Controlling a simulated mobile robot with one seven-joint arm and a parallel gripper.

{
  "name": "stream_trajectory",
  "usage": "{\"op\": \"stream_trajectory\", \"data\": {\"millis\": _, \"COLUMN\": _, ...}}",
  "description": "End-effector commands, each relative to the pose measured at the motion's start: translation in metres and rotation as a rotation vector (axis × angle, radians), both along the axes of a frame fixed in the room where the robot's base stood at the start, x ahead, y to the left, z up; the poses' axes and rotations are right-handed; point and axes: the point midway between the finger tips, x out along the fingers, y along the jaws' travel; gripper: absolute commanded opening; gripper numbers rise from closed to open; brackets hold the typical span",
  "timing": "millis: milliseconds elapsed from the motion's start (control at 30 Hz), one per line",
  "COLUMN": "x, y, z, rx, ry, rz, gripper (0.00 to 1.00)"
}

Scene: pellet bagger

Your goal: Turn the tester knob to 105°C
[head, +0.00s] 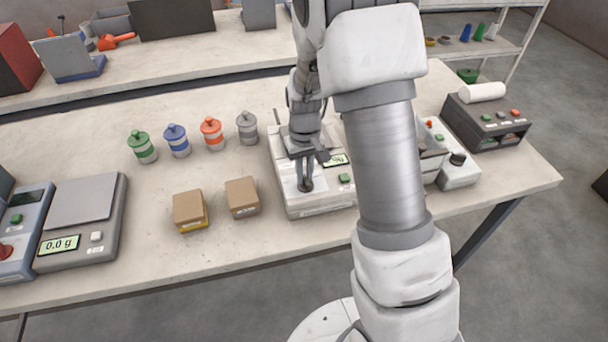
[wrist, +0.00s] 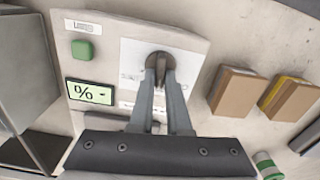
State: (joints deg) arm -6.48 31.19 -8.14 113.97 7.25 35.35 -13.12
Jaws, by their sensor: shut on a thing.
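The tester (head: 318,207) is a light box on the table, partly hidden behind my arm. In the wrist view its face shows a green button (wrist: 83,50), a small display (wrist: 90,93) with "% -" and a white dial plate (wrist: 135,60). The dark round knob (wrist: 160,60) sits on that plate, and it also shows in the head view (head: 306,185). My gripper (wrist: 160,78) points down at the tester with its two fingers closed on the knob. The knob's pointer and the scale marks are too small or covered to read.
Two brown boxes (head: 189,210) (head: 242,196) stand left of the tester. Several capped jars (head: 142,147) stand behind them. A scale (head: 84,205) reading 0.0 g is at far left. A dark printer-like machine (head: 487,122) and a device with a black knob (head: 457,159) stand at right.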

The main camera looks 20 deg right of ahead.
Motion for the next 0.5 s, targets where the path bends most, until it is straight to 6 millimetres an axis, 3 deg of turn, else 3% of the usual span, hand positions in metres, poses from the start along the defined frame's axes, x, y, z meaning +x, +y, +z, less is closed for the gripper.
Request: {"op": "stream_trajectory", "data": {"millis": 500, "x": 0.0006, "y": -0.0035, "z": 0.0017, "rx": 0.0, "ry": -0.003, "rz": -0.49, "gripper": 0.0}}
